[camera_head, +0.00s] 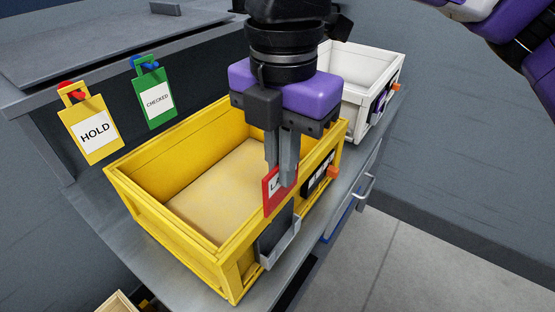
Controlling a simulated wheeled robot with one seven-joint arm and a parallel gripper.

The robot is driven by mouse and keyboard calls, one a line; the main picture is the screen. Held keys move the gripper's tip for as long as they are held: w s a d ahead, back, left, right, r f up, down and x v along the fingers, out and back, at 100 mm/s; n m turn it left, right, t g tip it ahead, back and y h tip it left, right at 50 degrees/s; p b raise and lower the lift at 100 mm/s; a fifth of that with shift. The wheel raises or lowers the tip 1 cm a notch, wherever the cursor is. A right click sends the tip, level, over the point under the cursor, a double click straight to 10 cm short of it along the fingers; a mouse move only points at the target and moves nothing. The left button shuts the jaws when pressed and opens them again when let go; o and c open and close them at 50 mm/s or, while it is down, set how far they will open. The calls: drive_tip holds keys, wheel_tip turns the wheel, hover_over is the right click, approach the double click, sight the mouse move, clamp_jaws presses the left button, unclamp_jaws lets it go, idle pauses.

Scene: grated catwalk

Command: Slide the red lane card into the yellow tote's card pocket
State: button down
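The yellow tote (176,244) stands on a grey counter, open at the top and empty inside. A dark grey card pocket (279,243) is on its front wall. The red lane card (268,197) has a white label with partly hidden lettering starting "LA". My gripper (282,180) points down with its fingers shut on the card's upper right part. The card is upright, just above the pocket's upper left side. I cannot tell whether its lower edge is inside the pocket or apart from it.
A white tote (369,68) stands behind on the same counter. A yellow HOLD tag (91,146) and a green CHECKED tag (155,110) hang on pegs at the left. A dark label plate (319,176) with an orange part sits right of the pocket. Floor (400,240) is clear at right.

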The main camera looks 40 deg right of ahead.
sight(282, 200)
drive_tip(key=shift+f+b, duration=2.25)
drive_tip(key=shift+b, duration=0.05)
drive_tip(key=shift+r+p, duration=0.1)
drive_tip(key=shift+p, duration=0.85)
drive_tip(key=shift+f, duration=0.2)
drive_tip(key=shift+f, duration=0.25)
drive_tip(key=c, duration=1.1)
unclamp_jaws()
drive_tip(key=shift+r, duration=0.15)
drive_tip(key=shift+r+p, duration=3.95)
drive_tip(key=shift+p, duration=0.15)
